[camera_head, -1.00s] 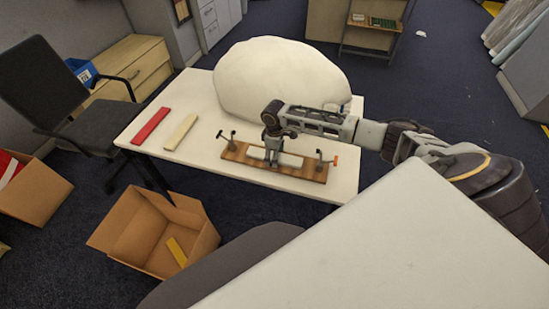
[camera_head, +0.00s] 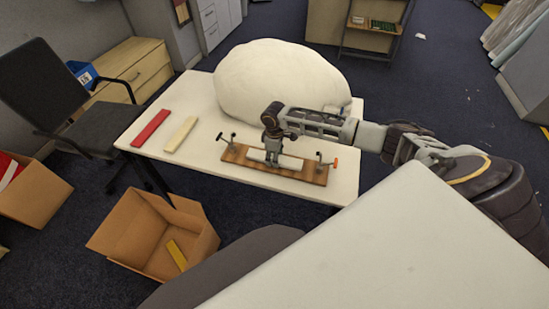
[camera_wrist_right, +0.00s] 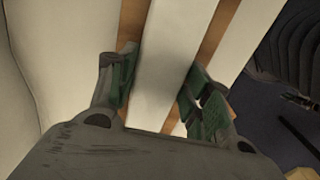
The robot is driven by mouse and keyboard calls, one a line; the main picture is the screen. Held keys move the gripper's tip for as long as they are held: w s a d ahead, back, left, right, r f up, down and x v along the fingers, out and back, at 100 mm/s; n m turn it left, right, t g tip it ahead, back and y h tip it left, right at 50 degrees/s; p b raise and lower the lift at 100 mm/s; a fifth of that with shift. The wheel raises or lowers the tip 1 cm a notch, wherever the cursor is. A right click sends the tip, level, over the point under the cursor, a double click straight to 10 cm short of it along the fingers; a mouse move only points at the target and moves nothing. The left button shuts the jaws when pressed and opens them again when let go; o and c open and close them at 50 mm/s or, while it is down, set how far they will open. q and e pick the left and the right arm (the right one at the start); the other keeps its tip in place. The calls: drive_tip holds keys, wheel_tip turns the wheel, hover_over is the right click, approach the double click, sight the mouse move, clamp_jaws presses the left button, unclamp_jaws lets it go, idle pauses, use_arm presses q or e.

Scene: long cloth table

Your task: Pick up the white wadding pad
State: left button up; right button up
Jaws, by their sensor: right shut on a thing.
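The white wadding pad (camera_head: 290,162) is a flat pale strip on a brown wooden board (camera_head: 235,154) near the table's front edge. My right gripper (camera_head: 272,160) points down over the middle of the board and is shut on the pad. In the right wrist view, the pad (camera_wrist_right: 168,55) runs between the two green-padded fingers of my right gripper (camera_wrist_right: 160,95), with brown board showing along both its sides. Whether the pad is clear of the board cannot be told. My left gripper is not in view.
Clamps with upright posts stand at the board's left end (camera_head: 228,140) and right end (camera_head: 324,163). A big white rounded mass (camera_head: 280,75) fills the table's back. A red strip (camera_head: 151,127) and a cream strip (camera_head: 180,134) lie to the left. An open cardboard box (camera_head: 125,220) sits below.

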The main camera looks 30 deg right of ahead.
drive_tip(key=shift+r, duration=0.7)
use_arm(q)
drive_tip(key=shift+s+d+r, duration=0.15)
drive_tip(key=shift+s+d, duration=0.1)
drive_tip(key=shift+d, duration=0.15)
use_arm(e)
wheel_tip(320, 180, up, 8)
drive_tip(key=shift+r, duration=0.2)
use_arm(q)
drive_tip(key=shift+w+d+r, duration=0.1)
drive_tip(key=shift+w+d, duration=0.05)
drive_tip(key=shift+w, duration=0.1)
use_arm(e)
drive_tip(key=shift+r, duration=0.1)
